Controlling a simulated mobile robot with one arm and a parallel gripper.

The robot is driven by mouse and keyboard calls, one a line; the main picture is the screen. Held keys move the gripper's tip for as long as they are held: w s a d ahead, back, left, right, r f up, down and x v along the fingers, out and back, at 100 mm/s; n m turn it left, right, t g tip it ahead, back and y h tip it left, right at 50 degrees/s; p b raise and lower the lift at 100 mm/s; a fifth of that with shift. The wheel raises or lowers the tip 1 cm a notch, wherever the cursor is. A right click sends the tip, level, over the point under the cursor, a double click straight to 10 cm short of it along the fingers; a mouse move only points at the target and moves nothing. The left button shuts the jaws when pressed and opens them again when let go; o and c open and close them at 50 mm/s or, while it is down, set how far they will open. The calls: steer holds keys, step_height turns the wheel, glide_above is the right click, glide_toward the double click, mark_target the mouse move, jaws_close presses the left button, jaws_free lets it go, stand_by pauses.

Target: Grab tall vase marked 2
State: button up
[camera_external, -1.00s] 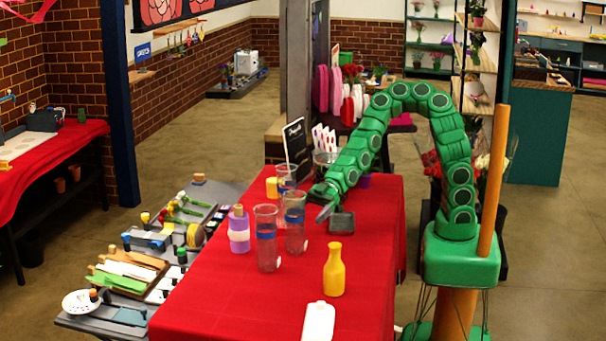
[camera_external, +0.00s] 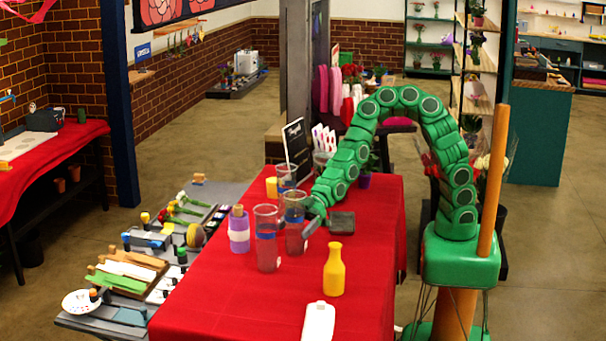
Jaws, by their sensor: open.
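Tall clear vases with blue bands stand on the red table: a front-left one (camera_external: 267,240), one just right of it (camera_external: 294,228), and one farther back (camera_external: 286,173). No number is readable on them at this size. My gripper (camera_external: 311,219) is open and low at the right side of the middle vase. One grey finger shows beside that vase; the other finger is hard to make out. I cannot tell whether the gripper touches the glass or whether the vase is between the fingers.
A dark square dish (camera_external: 341,222) sits just right of my gripper. A yellow bottle (camera_external: 334,270) and a white item (camera_external: 318,322) are nearer the front. A purple bottle (camera_external: 239,232) stands left of the vases. The red table (camera_external: 225,300) is clear at front left.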

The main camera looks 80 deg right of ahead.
steer(key=shift+w+a, duration=0.1)
steer(key=shift+a, duration=0.05)
steer(key=c, duration=1.5)
steer(key=shift+r, duration=0.1)
